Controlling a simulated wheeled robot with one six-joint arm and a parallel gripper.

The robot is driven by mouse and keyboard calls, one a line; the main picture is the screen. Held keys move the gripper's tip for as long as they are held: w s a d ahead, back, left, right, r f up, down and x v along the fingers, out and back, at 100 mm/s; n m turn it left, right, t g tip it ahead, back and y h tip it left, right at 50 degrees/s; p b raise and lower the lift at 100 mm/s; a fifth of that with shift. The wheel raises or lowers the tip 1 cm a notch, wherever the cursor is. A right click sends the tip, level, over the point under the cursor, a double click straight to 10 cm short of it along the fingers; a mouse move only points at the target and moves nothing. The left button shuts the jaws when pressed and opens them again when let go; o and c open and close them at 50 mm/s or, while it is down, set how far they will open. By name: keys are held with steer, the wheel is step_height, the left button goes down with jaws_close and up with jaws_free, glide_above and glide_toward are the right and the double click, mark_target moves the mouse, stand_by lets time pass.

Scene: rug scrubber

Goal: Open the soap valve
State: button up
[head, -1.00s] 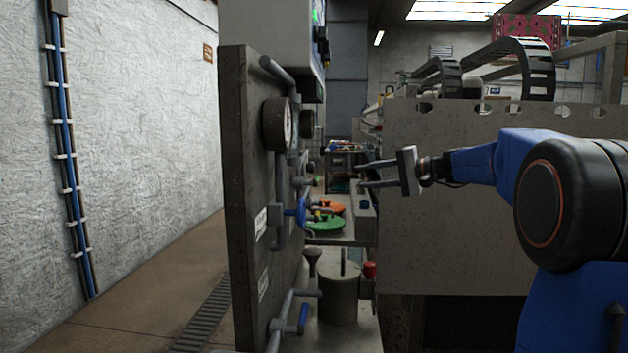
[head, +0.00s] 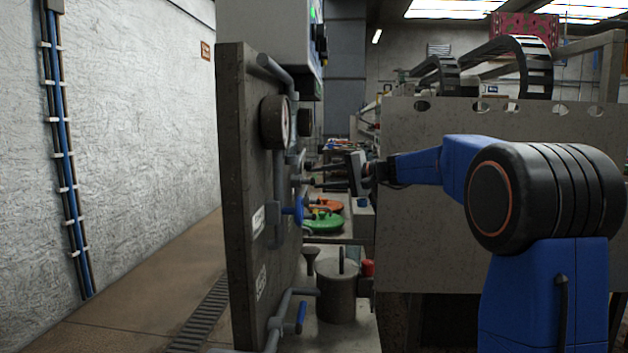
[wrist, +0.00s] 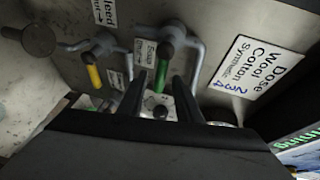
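A green-handled valve (wrist: 163,72) sits on a pipe on the grey panel (wrist: 235,40) in the wrist view. A small label (wrist: 145,53) beside it appears to read "Soap". My gripper (head: 308,176) is open and points left at the upright panel (head: 247,190) in the head view. In the wrist view its two dark fingers lie on either side of the green handle, with gaps visible; I cannot tell how deep the handle is between them. The green handle cannot be made out in the head view.
A yellow-handled valve (wrist: 93,74) with a "Bleed" label is left of the green one. A dose label (wrist: 258,73) is at right. In the head view, a gauge (head: 274,123), a blue handle (head: 298,210) and a lower blue handle (head: 302,317) are on the panel.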

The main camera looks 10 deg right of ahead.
mark_target(314, 176)
steer(key=shift+x, duration=1.5)
jaws_close()
